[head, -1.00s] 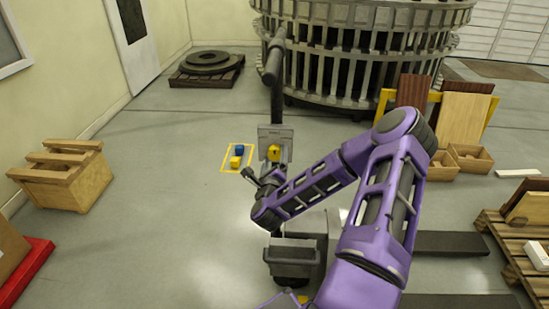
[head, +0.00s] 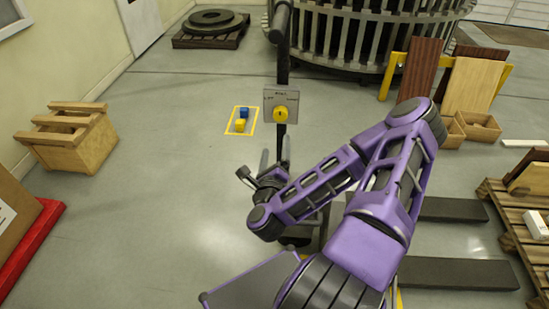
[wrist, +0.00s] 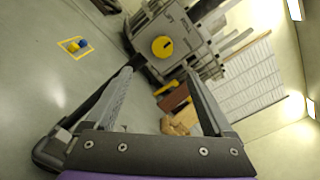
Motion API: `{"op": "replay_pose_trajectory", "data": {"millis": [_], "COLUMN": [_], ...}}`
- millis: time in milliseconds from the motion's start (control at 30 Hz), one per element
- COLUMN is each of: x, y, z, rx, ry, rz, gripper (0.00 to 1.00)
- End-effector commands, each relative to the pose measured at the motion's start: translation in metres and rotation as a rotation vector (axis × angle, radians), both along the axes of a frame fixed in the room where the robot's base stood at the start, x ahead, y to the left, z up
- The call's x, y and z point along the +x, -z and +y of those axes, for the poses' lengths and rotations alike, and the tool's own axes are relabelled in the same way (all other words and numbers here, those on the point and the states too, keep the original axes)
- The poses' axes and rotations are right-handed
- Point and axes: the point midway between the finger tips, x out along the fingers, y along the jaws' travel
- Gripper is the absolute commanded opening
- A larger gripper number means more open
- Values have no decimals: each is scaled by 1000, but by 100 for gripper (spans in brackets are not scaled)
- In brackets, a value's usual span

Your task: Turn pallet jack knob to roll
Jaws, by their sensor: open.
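The yellow round knob (head: 281,113) sits on a grey plate (head: 268,96) on the pallet jack's dark upright handle (head: 283,58). Small marks on the plate are too small to read. In the wrist view the knob (wrist: 162,46) shows a short dark mark on its face, and the plate looks tilted. My gripper (head: 275,152) is open and empty, below the knob in the head view. In the wrist view the knob appears between and beyond the fingertips of my gripper (wrist: 160,72), with no contact visible. My arm hides much of the jack's lower body.
A yellow floor outline (head: 230,128) holds a blue and a yellow block left of the jack. A wooden crate (head: 75,140) stands at the left. A large slatted round structure (head: 350,40) is behind. Dark forks (head: 460,272) lie at the right, near a pallet (head: 515,215).

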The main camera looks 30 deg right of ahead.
Motion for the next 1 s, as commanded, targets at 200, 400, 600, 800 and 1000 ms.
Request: {"op": "replay_pose_trajectory", "data": {"millis": [200,400,600,800,1000], "x": [-13,-23,-30,-33,-33], "y": [-7,-5,-5,-4,-4], "z": [7,14,20,23,23], "rx": [6,6,2,0,-2], "ry": [11,9,9,9,9], "rz": [-8,-4,-7,-9,-9], "gripper": [87,87,87,87,87]}}
